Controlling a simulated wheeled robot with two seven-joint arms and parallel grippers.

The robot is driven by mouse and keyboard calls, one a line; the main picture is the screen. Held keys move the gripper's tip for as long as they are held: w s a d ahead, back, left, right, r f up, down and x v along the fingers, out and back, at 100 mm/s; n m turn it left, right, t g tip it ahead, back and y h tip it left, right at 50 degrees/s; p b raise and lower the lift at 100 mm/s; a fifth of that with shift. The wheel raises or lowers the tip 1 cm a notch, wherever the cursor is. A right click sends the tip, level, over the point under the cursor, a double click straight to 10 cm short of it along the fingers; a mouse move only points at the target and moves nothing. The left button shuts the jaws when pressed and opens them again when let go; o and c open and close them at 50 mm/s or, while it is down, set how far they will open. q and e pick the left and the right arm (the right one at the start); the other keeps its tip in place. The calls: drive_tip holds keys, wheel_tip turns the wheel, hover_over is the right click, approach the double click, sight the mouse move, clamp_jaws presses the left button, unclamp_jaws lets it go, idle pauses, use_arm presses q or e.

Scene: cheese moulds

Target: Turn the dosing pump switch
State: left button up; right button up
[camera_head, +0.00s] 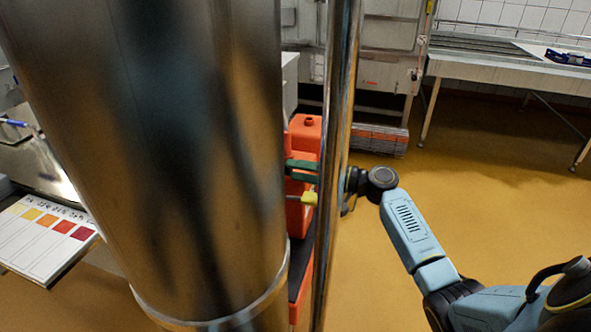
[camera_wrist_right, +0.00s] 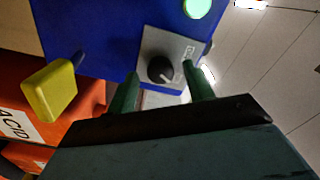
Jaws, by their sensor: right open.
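The dosing pump is a blue box (camera_wrist_right: 100,30) in the right wrist view. On its grey plate (camera_wrist_right: 150,42) is a round black switch knob (camera_wrist_right: 161,69). A lit green round button or lamp (camera_wrist_right: 197,7) sits above it. My right gripper (camera_wrist_right: 162,74) is open, its two green fingers on either side of the knob, with visible gaps. In the head view my right gripper (camera_head: 291,171) reaches left behind a thin metal pipe, in front of a red-orange container (camera_head: 306,133). The pump's blue face is hidden there. My left gripper is not in view.
A large metal cylinder (camera_head: 160,130) and the thin pipe (camera_head: 337,150) block much of the head view. A yellow block (camera_wrist_right: 50,90) juts out left of the pump, above a red container labelled ACID (camera_wrist_right: 15,125). Yellow floor (camera_head: 480,160) is open at right.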

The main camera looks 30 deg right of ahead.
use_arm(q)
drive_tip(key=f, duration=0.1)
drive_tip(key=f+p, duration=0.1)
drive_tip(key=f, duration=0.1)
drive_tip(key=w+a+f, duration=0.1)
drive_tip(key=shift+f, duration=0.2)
use_arm(e)
drive_tip(key=v, duration=1.2)
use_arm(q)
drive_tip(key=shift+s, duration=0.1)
use_arm(e)
drive_tip(key=shift+d, duration=0.1)
